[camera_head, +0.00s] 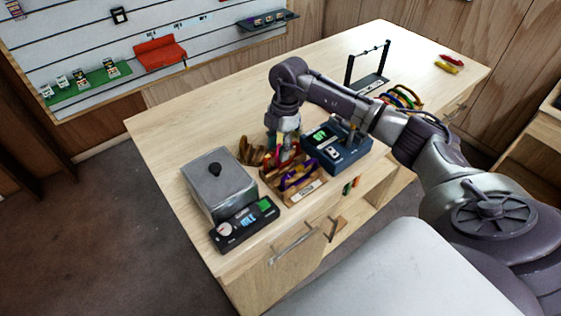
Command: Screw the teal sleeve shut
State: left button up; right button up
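My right arm comes in from the right and bends down over the table. Its gripper (287,150) points down at a wooden holder (306,190) with purple and yellow carabiner-like pieces. Red and dark parts lie close around the fingertips, so I cannot tell whether the fingers are open or shut, or on what. I cannot make out a teal sleeve; it may be hidden by the gripper or too small to see. My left gripper is not in view.
A grey lidded metal box (219,183) and a dark device with a dial (244,224) stand left of the holder. A blue box with a green display (338,150) stands close on the right. A black frame (369,66) stands farther back. The table's (190,118) back left is clear.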

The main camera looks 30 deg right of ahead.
jog(key=shift+f+b, duration=0.35)
jog(key=shift+f, duration=0.3)
jog(key=shift+s, duration=0.15)
jog(key=shift+s+r+p, duration=0.1)
jog(key=shift+s+p, duration=0.3)
jog(key=shift+s, duration=0.4)
notch_tip(320, 180, up, 10)
jog(key=p, duration=0.8)
